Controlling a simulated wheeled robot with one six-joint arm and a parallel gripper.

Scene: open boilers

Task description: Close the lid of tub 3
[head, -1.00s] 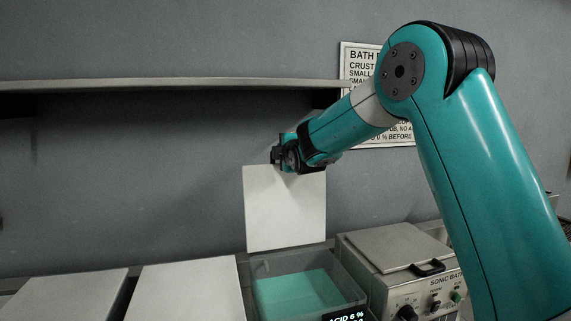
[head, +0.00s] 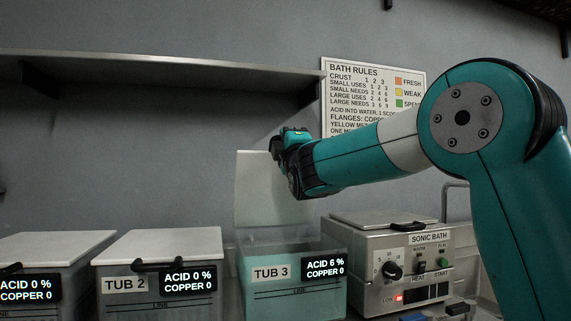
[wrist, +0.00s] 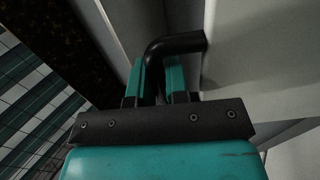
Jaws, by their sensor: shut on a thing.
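Tub 3 (head: 292,289) is a clear-walled tub labelled TUB 3, with a greenish liquid in it and a display reading acid 6 %, copper 0. Its pale lid (head: 262,197) stands open, upright at the back of the tub. My gripper (head: 278,146) is at the lid's upper edge. In the wrist view my gripper (wrist: 160,82) has its teal fingers shut around the black bar handle (wrist: 178,43) of the lid. The lid's pale face (wrist: 262,60) fills the right of that view. My arm hides part of the lid's right upper edge in the head view.
Tub 2 (head: 125,298) and another tub (head: 52,268) stand to the left with their lids down. A sonic bath (head: 372,262) stands close on the right. A shelf (head: 170,65) runs along the wall above, left of a bath rules sign (head: 375,85).

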